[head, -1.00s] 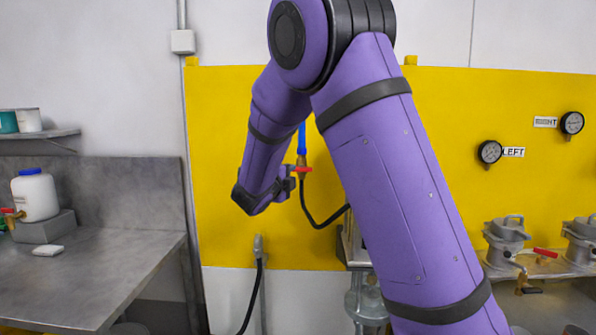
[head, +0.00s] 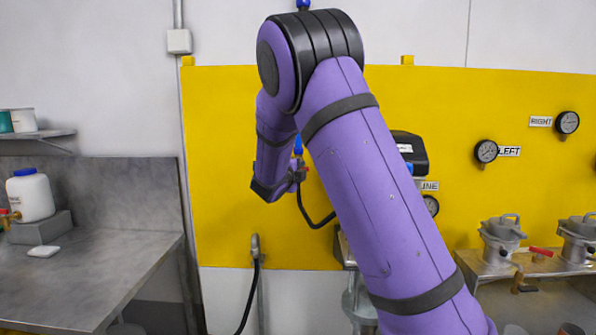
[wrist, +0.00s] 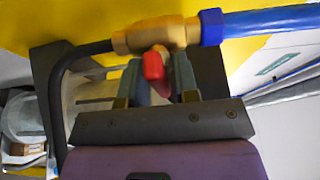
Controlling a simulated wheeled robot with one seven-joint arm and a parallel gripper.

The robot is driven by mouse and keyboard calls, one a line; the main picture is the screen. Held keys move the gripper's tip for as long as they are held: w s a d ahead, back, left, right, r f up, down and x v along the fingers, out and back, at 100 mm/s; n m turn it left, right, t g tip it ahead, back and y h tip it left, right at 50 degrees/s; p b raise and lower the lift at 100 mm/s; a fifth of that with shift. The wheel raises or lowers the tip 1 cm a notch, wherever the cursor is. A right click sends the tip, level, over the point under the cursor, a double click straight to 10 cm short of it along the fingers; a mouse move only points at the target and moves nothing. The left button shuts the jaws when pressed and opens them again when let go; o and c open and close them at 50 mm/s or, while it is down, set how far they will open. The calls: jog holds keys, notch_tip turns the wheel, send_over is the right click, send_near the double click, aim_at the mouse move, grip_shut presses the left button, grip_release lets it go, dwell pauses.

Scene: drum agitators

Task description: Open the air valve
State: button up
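The air valve has a brass body (wrist: 155,36) with a red handle (wrist: 153,66), seen in the wrist view below the body. My gripper (wrist: 160,75) has its two fingers apart, one on each side of the red handle. A gap shows between the fingers, and I cannot tell whether either touches the handle. In the head view, my gripper (head: 297,176) is at the valve in front of the yellow panel. My wrist hides most of the valve there; only a small bit of red shows.
A blue pipe (wrist: 265,20) joins one end of the valve and a black hose (wrist: 60,75) the other. The yellow panel (head: 225,150) is close behind. Gauges (head: 486,151) and lidded metal pots (head: 502,240) stand right; a steel bench (head: 110,270) is left.

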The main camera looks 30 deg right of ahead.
grip_shut()
jog(key=shift+n, duration=0.3)
jog(key=n+t, duration=0.1)
jog(key=n, duration=0.2)
jog(key=shift+h, duration=0.4)
jog(key=n+t, duration=0.1)
jog(key=n, duration=0.1)
jog(key=n+t, duration=0.1)
jog(key=n, duration=0.1)
jog(key=shift+n+h, duration=0.3)
jog(key=n+t, duration=0.1)
jog(key=n, duration=0.2)
jog(key=n+t+y, duration=0.1)
jog(key=n+t, duration=0.1)
jog(key=n, duration=0.2)
jog(key=n+t+y, duration=0.1)
jog(key=n, duration=0.2)
jog(key=n+t+y, duration=0.1)
jog(key=n, duration=0.3)
jog(key=shift+r+t, duration=0.1)
jog(key=shift+t, duration=0.3)
jog(key=shift+n+y, duration=0.3)
jog(key=shift+y, duration=0.1)
